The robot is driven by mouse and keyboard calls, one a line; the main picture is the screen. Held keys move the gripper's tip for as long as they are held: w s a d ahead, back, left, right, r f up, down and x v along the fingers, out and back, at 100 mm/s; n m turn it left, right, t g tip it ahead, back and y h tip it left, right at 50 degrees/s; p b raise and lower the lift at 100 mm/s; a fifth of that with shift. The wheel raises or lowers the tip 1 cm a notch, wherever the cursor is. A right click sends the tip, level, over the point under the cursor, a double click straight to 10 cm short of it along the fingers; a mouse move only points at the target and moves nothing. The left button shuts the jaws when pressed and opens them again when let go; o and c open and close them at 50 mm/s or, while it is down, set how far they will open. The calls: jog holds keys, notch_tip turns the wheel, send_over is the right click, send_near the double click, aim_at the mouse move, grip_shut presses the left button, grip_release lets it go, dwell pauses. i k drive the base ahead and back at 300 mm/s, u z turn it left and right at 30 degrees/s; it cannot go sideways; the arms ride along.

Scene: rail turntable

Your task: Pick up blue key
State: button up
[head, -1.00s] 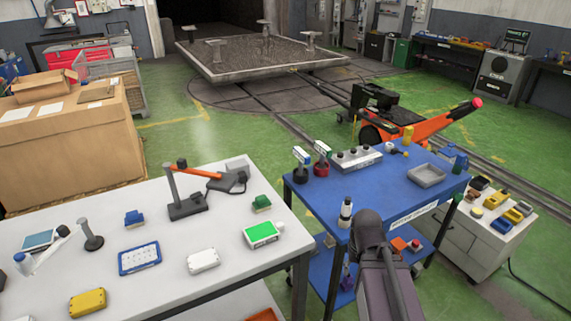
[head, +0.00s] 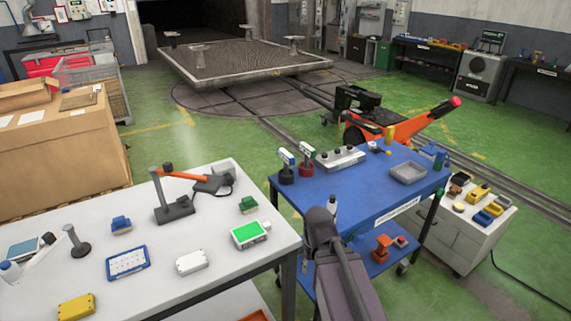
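I cannot make out a clear key shape. Small blue things that might be it are a blue block (head: 121,225) on the white table, a blue item (head: 440,160) at the right end of the blue trolley top, and a blue piece (head: 483,217) on the white cabinet. All are too small to tell. My arm rises from the bottom of the picture in front of the blue trolley.
The white table (head: 140,278) stands front left, bearing several items. The blue trolley (head: 349,199) has a grey tray (head: 407,173) and bottles on top. The white cabinet (head: 458,240) stands right of it.

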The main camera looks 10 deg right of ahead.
aim_at(288, 159)
jog(key=z, duration=0.05)
jog(key=i, duration=1)
jog(key=u, duration=0.05)
